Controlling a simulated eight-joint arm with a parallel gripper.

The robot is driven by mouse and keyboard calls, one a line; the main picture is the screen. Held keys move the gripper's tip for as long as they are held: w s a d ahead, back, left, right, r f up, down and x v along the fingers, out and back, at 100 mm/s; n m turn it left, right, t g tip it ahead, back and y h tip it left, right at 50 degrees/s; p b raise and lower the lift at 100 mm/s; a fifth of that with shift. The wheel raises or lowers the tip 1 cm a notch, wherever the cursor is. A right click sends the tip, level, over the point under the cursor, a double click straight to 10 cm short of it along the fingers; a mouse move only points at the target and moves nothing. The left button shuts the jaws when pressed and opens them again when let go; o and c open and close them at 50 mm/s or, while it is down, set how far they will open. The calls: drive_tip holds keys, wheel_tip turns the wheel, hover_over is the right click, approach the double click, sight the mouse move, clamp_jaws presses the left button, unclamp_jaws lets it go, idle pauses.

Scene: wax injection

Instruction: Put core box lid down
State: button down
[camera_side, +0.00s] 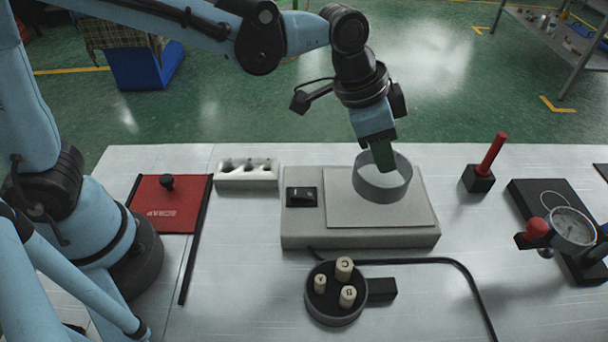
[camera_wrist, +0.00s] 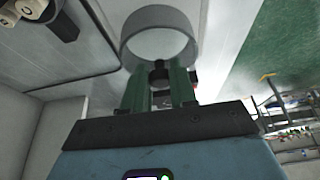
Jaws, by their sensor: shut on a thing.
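The core box lid (camera_side: 366,190) appears as a short grey ring over the pale plate of the flat grey unit. It also shows just beyond the fingertips in the wrist view (camera_wrist: 128,42). My gripper (camera_side: 383,155) is at its far rim, pointing down. Its green fingers (camera_wrist: 160,88) are shut on a small dark knob at the lid's side. Whether the lid touches the plate I cannot tell. The round dark core box (camera_side: 335,318) stands open in front, with pale cores marked with letters inside.
The grey unit (camera_side: 285,240) has a black switch (camera_side: 301,197) and a cable. A red-handled tool (camera_side: 490,155) and a dial gauge (camera_side: 573,228) are right. The front right tabletop is mostly clear.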

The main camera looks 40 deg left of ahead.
drive_tip(key=shift+f, duration=1.55)
drive_tip(key=shift+f, duration=0.1)
drive_tip(key=c, duration=0.9)
unclamp_jaws()
drive_tip(key=v, duration=1.2)
drive_tip(key=s+a+f+n+t+y, duration=0.1)
drive_tip(key=s+a+f+n, duration=0.1)
drive_tip(key=a, duration=0.4)
drive_tip(key=s+a+f+n+t+y, duration=0.1)
drive_tip(key=s+a+f+n, duration=0.1)
drive_tip(key=a+n, duration=0.2)
drive_tip(key=s+a+f+n+t+y, duration=0.1)
drive_tip(key=s+a+f+n+t, duration=0.1)
drive_tip(key=a, duration=0.7)
drive_tip(key=shift+a+n, duration=0.25)
drive_tip(key=shift+n, duration=0.25)
